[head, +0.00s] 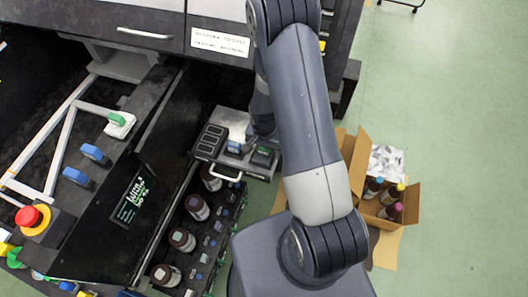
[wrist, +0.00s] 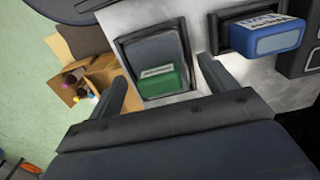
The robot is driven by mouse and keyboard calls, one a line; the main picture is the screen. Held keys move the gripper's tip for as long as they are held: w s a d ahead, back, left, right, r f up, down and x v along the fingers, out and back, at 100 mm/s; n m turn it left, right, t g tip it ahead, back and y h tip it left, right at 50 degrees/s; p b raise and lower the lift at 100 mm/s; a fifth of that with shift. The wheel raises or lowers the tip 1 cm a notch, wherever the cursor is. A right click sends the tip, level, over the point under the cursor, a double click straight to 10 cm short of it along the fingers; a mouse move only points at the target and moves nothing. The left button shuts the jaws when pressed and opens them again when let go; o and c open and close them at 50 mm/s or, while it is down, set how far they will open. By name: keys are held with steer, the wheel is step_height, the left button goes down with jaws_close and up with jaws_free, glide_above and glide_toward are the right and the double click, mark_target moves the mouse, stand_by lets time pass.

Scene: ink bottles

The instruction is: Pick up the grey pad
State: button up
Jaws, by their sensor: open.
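A grey pad (wrist: 152,50) with a green, labelled front part (wrist: 160,82) sits in a dark-rimmed recess in a metal tray in the wrist view. In the head view, a dark green part (head: 263,157) shows at the tray's right end; its grey part is hard to make out there. My gripper (wrist: 164,70) is open and empty. Its two fingers appear on either side of the recess in the wrist view. I cannot tell how high they are above the pad.
A blue block (wrist: 268,36) with a white label sits beside the recess. The metal tray (head: 238,118) also has dark slots. Several brown bottles (head: 182,239) stand in the open drawer below. A cardboard box (head: 405,219) with bottles is on the floor at the right.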

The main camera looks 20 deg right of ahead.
steer(key=c, duration=1.1)
steer(key=shift+r, duration=0.1)
